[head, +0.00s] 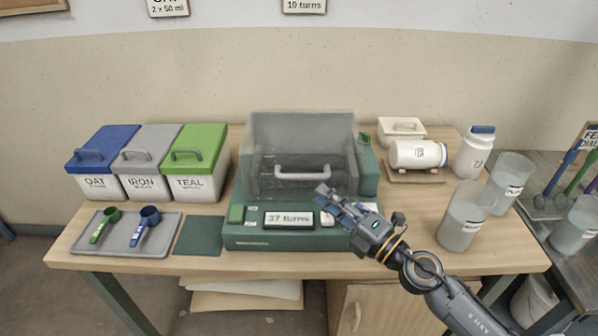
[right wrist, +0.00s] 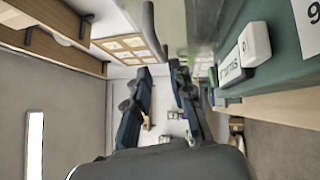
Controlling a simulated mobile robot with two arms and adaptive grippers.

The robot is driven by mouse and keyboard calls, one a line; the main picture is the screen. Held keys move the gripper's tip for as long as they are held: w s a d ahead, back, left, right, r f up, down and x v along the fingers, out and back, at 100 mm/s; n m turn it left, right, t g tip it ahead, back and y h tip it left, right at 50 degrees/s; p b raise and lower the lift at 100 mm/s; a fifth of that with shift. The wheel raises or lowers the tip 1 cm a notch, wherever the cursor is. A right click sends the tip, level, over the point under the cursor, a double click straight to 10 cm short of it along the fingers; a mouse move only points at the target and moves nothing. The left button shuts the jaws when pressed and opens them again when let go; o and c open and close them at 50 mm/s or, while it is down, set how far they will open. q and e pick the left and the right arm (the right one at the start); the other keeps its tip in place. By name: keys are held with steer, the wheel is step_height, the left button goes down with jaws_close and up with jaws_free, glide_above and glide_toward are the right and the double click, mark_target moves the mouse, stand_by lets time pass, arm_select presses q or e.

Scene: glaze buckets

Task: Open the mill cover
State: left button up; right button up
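The mill (head: 262,240) is a green-based machine in the middle of the table. Its see-through grey cover (head: 275,135) stands over the base, with a pale bar handle (head: 302,173) across its front. The cover looks down, though its clear walls make this hard to be sure of. My right gripper (head: 328,198) is in front of the mill, just below and right of the handle, and apart from it. In the right wrist view its two fingers (right wrist: 158,100) are spread with nothing between them. My left gripper is not in view.
A "37 turns" display (head: 289,220), a white button (head: 327,218) and a green button (head: 237,214) are on the mill's front. Blue, grey and green-lidded bins (head: 200,185) stand left.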

mark_target(299, 175)
steer(key=x, duration=0.8)
steer(key=shift+w+a+p, duration=0.15)
steer(key=shift+w+p, duration=0.1)
steer(key=shift+p, duration=0.1)
jaws_close()
